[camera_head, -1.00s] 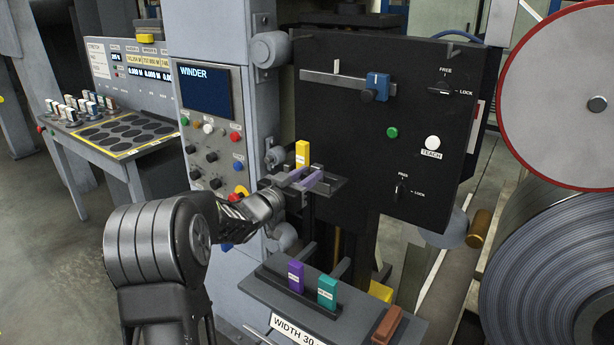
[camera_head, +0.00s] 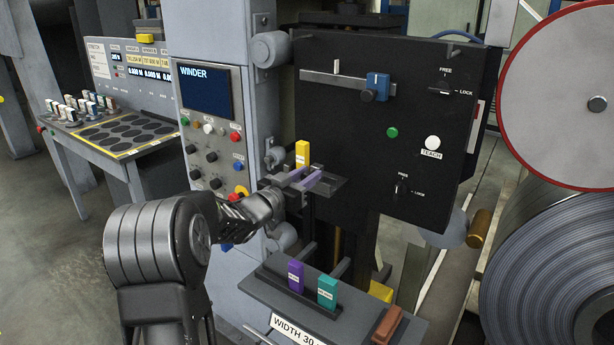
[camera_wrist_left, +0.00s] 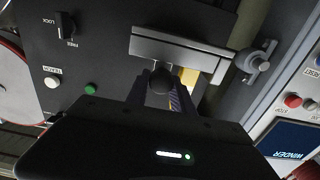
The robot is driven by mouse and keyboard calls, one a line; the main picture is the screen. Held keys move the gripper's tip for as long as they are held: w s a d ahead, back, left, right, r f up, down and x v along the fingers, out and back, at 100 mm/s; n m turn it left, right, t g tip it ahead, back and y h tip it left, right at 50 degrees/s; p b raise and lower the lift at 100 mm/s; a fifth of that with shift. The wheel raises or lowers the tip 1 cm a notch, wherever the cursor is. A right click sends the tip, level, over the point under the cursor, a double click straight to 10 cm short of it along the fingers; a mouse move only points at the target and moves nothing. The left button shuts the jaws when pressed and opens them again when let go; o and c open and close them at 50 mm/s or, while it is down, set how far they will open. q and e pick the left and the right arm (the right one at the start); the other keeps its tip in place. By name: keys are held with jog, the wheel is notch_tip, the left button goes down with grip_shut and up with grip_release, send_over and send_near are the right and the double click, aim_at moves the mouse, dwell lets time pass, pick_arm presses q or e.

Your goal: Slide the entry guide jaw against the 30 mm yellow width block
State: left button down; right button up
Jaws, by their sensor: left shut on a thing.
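The yellow width block (camera_head: 302,153) stands upright at the guide, just behind my left gripper (camera_head: 298,184). In the left wrist view part of the yellow block (camera_wrist_left: 189,77) shows beside a dark round knob (camera_wrist_left: 162,80), below the grey guide bar (camera_wrist_left: 180,50). I take the knob to be part of the entry guide jaw. My left gripper is shut on this knob, with its fingers on either side. Its lower fingers are partly hidden by the gripper body. I cannot tell whether the jaw touches the yellow block. My right gripper is not in view.
A purple block (camera_head: 295,276) and a teal block (camera_head: 327,292) stand on the grey rack (camera_head: 268,293) below, with a brown block (camera_head: 388,324) to the right. The black panel (camera_head: 330,110) rises behind the guide. The winder console (camera_head: 208,140) stands close on the left.

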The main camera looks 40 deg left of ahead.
pick_arm(q)
jog(key=shift+a, duration=0.1)
jog(key=a, duration=0.3)
jog(key=shift+a+r, duration=0.1)
jog(key=c, duration=1.2)
grip_release()
jog(key=shift+a, duration=0.1)
jog(key=s+b, duration=0.2)
jog(key=s, duration=0.6)
